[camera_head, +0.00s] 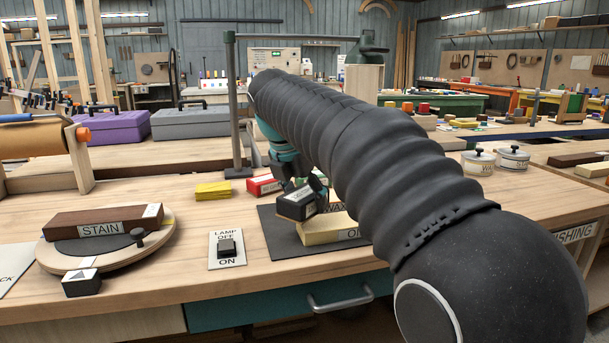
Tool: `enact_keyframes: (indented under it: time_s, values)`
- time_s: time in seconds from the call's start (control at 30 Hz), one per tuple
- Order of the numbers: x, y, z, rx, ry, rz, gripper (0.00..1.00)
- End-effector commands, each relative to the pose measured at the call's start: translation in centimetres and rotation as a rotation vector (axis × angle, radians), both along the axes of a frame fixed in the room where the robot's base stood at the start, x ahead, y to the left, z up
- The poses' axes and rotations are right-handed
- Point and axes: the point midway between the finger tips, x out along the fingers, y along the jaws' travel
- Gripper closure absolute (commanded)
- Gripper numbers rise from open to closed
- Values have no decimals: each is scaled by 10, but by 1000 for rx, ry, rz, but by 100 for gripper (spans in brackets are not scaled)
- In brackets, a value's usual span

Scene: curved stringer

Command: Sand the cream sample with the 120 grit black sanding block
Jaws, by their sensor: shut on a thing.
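My gripper (300,191) is shut on a black sanding block (296,205) with a white label, too small to read. The block is tilted. The cream sample (320,232) is a pale bar with a partly hidden label on its front, lying on a dark mat (281,243). The black block is over the left part of the cream sample; I cannot tell whether they touch. My arm hides the right end of the sample and much of the mat.
A red block (264,185) and a yellow block (213,190) lie behind the mat. A lamp switch plate (227,260) is left of it. A round turntable (60,252) bears a brown STAIN sample (104,221). A grey post (233,110) rises behind. Bare bench lies between turntable and plate.

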Motion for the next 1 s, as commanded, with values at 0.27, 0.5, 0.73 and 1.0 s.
enact_keyframes:
  time_s: [0.27,0.5,0.73,1.0]
  values:
    - [1,-3,26,1,-2,-5,71]
    - [2,-5,46,1,-2,-10,71]
    - [2,-6,50,1,-2,-10,71]
    - [2,-6,50,1,-2,-10,71]
